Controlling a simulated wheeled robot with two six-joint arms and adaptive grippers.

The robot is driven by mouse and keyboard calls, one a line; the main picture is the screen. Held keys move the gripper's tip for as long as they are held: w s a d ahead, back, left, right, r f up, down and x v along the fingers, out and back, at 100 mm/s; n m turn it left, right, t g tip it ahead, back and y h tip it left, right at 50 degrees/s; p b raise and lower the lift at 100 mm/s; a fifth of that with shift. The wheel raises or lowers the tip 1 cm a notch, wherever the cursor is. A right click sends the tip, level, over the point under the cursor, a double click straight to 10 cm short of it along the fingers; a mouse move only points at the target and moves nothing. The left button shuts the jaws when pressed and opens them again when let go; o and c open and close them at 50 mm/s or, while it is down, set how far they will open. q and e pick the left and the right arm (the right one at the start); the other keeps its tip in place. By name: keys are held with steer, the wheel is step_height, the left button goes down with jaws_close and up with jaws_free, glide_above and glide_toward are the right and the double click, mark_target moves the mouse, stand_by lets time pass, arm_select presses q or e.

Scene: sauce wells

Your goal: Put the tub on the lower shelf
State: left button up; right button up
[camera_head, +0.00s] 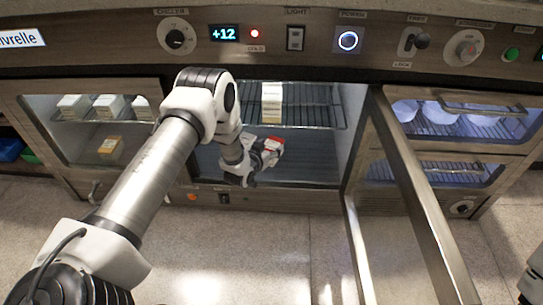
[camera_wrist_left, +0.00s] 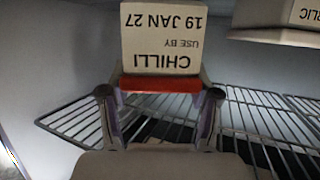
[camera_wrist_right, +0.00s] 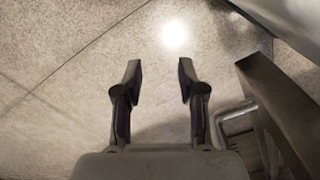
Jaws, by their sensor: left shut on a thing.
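The tub is pale with a red band, and its label reads CHILLI, USE BY 19 JAN 27, upside down in the left wrist view (camera_wrist_left: 162,40). Its red part (camera_head: 276,144) shows in the head view inside the open middle cabinet. My left gripper (camera_head: 264,153) is shut on the tub, below the wire upper shelf (camera_head: 315,115) and over the lower level (camera_head: 310,172). Whether the tub touches the lower level is hidden. My right gripper (camera_wrist_right: 158,75) is open and empty above the floor, in the right wrist view only.
A pale carton (camera_head: 272,103) stands on the upper shelf. A part-cut lettered box (camera_wrist_left: 285,20) shows in the left wrist view. The cabinet's glass door (camera_head: 400,200) stands open at the right. A closed left cabinet (camera_head: 95,125) and right drawers (camera_head: 445,120) flank the opening.

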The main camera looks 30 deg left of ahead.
mark_target(272, 149)
arm_select(q)
steer(key=shift+w+a+f+b, duration=0.1)
steer(key=shift+w+a+b, duration=0.05)
steer(key=shift+w, duration=0.35)
steer(key=shift+w+a+f+b, duration=0.1)
steer(key=shift+w+a+b, duration=0.05)
steer(key=shift+w, duration=0.35)
steer(key=f+b, duration=0.3)
steer(key=shift+w+f, duration=0.3)
steer(key=shift+f, duration=0.1)
steer(key=shift+r, duration=0.25)
steer(key=shift+f, duration=0.2)
steer(key=o, duration=1.4)
steer(key=shift+o, duration=0.2)
steer(key=shift+r, duration=0.1)
